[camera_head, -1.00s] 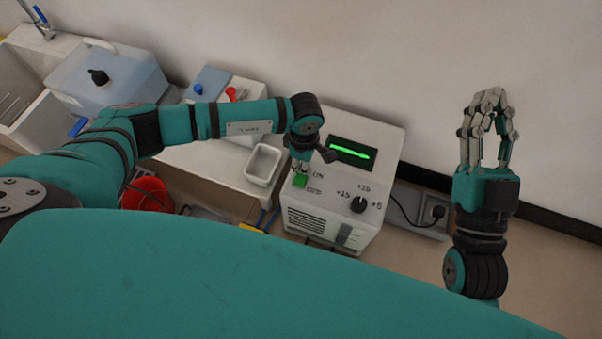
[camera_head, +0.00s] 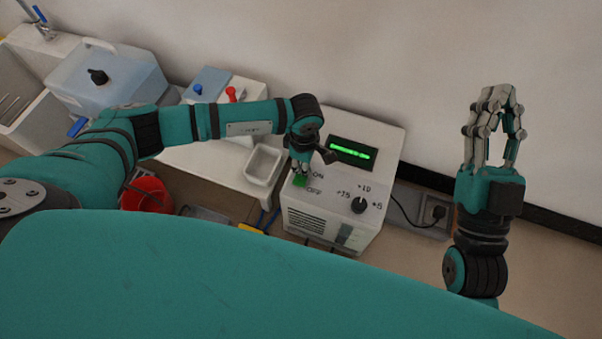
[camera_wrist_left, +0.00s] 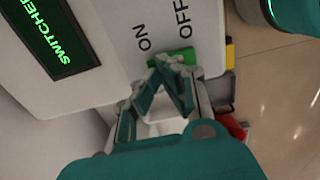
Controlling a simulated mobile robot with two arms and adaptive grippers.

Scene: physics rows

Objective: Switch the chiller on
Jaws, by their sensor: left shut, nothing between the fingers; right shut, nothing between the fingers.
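The chiller (camera_head: 318,215) is a white box standing on the floor below the wall. Its dark display (camera_head: 352,151) shows lit green text; in the left wrist view the display (camera_wrist_left: 52,40) reads "SWITCHE", the rest cut off. A green switch (camera_head: 299,183) sits by the ON and OFF labels. My left gripper (camera_head: 302,172) is shut and empty, its fingertips at the switch. In the left wrist view the fingertips (camera_wrist_left: 168,64) touch or nearly touch the green switch (camera_wrist_left: 181,54) and partly hide it. My right gripper (camera_head: 499,98) is shut and empty, raised at the right.
The chiller has a black dial (camera_head: 358,205) marked +15, +10 and +5. A white tray (camera_head: 263,164) sits left of it on a bench. A blue canister (camera_head: 125,72) stands by the sink. A red bucket (camera_head: 146,194) is below.

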